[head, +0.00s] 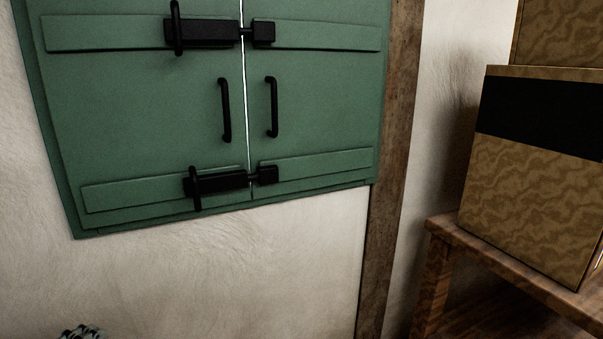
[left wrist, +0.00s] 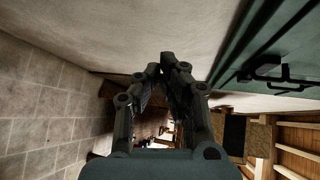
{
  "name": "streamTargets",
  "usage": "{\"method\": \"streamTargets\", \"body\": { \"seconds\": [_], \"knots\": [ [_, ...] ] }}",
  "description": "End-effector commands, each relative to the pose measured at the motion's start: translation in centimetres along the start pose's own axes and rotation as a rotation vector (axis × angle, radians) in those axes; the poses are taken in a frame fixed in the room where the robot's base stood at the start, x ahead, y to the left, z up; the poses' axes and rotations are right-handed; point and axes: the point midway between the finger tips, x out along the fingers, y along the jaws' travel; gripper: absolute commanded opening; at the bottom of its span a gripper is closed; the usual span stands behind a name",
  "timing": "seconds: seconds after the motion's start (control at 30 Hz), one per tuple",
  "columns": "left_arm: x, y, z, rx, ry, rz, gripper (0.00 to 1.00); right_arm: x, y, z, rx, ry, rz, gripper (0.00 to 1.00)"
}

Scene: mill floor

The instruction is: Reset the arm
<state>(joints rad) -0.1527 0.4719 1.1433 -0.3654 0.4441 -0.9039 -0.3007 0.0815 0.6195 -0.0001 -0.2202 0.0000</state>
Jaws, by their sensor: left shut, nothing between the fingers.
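My left gripper (left wrist: 168,72) fills the middle of the left wrist view, its two dark fingers meeting at the tips with nothing between them. In the head view only a small part of it (head: 83,332) shows at the bottom left edge, below the green shutters (head: 145,110) and apart from them. My right gripper is in neither view.
The two shutter leaves are closed with a thin bright gap. They carry an upper black bolt (head: 205,32), a lower black bolt (head: 220,181) and two black handles (head: 225,110). A wooden post (head: 388,150) and stacked patterned boxes (head: 530,200) on a wooden bench (head: 520,270) stand right.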

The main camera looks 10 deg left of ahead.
Motion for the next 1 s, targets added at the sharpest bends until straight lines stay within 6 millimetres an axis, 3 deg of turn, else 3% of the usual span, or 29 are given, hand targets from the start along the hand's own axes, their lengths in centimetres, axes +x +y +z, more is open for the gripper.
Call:
{"method": "streamTargets", "body": {
  "seconds": [0.03, 0.2, 0.4, 0.5, 0.63, 0.77, 1.0],
  "knots": [
    [-1.1, 4.3, -1.4, -0.107, -0.036, 0.071, 0.00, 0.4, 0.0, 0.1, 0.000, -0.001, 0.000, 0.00],
    [-6.3, 16.7, -6.3, -0.464, -0.183, 0.309, 0.00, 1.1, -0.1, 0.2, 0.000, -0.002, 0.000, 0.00],
    [-15.0, 28.8, -14.2, -0.857, -0.403, 0.589, 0.00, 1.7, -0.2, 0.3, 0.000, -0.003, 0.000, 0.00],
    [-20.0, 33.4, -18.5, -1.040, -0.540, 0.724, 0.00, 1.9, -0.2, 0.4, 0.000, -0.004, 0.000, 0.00],
    [-25.9, 37.3, -22.7, -1.241, -0.739, 0.867, 0.00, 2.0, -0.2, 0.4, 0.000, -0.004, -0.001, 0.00],
    [-30.4, 39.4, -23.6, -1.387, -0.953, 0.945, 0.00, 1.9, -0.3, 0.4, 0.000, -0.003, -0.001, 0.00],
    [-31.3, 39.7, -23.8, -1.461, -1.046, 0.946, 0.00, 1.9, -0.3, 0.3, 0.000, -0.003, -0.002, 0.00]
  ]
}}
